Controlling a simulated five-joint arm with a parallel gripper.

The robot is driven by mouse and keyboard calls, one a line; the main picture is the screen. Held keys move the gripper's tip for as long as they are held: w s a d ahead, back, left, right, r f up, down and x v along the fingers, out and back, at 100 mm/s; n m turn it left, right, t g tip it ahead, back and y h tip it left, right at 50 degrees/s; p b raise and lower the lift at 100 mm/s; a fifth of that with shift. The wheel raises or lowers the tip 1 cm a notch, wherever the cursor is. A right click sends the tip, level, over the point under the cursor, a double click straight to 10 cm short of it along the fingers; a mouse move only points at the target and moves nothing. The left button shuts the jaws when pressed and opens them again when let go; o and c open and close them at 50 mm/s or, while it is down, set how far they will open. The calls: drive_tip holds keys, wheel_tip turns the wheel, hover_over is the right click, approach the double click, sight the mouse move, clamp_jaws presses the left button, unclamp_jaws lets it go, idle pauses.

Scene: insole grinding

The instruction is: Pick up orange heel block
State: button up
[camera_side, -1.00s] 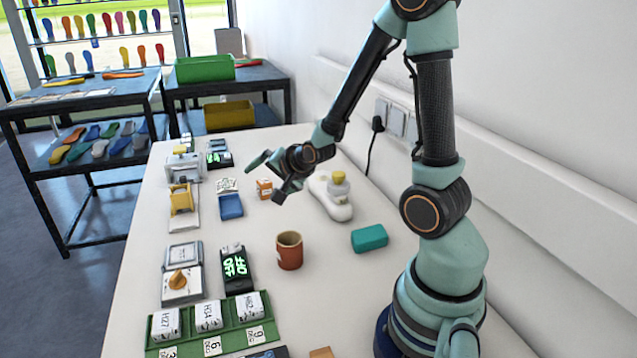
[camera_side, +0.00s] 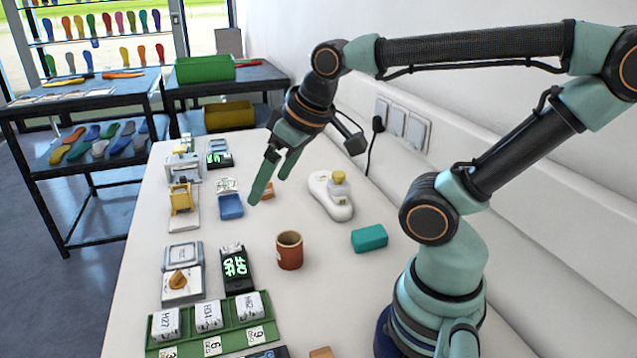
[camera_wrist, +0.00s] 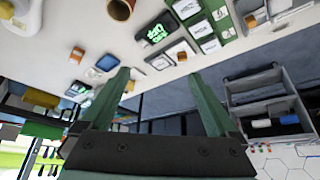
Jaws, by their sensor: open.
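A small orange block (camera_side: 268,190) sits on the white table past the red-brown mug, partly hidden behind my gripper's fingers in the side view. In the wrist view it shows as a small orange shape (camera_wrist: 77,54) left of the fingers. My gripper (camera_side: 270,187) is open and empty, above the table with its green fingers slanting down. In the wrist view the fingers (camera_wrist: 160,76) are spread apart with nothing between them. A second orange-tan block (camera_side: 321,352) is cut off at the bottom edge of the side view.
A red-brown mug (camera_side: 289,250), a teal block (camera_side: 369,238) and a white foot-shaped form (camera_side: 329,196) stand nearby. A blue block (camera_side: 231,206) lies left of the orange block. A green tray (camera_side: 229,310) holds white labelled blocks. The wall bounds the right side.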

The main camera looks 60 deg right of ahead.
drive_tip(key=w+d+f+m+t+h, duration=0.1)
drive_tip(key=w+d+f+m, duration=0.2)
drive_tip(key=w+d, duration=0.35)
drive_tip(key=w+d+f+m+t+h, duration=0.1)
drive_tip(key=w+d+f+m+t, duration=0.1)
drive_tip(key=w+d+f, duration=0.4)
drive_tip(key=w+d+f+m+h, duration=0.1)
drive_tip(key=d+f, duration=0.2)
drive_tip(key=d, duration=0.1)
drive_tip(key=w+d+f+m+t+h, duration=0.1)
drive_tip(key=d+f+m, duration=0.1)
drive_tip(key=d+f, duration=0.1)
drive_tip(key=w+d+f+m+t+h, duration=0.1)
drive_tip(key=d+f+m+h, duration=0.1)
drive_tip(key=d, duration=0.4)
drive_tip(key=shift+w+f, duration=0.3)
drive_tip(key=shift+f, duration=0.45)
drive_tip(key=x, duration=0.6)
drive_tip(key=shift+w+d+f, duration=0.15)
drive_tip(key=shift+w+d, duration=0.05)
drive_tip(key=shift+x, duration=2.7)
drive_tip(key=shift+d, duration=0.15)
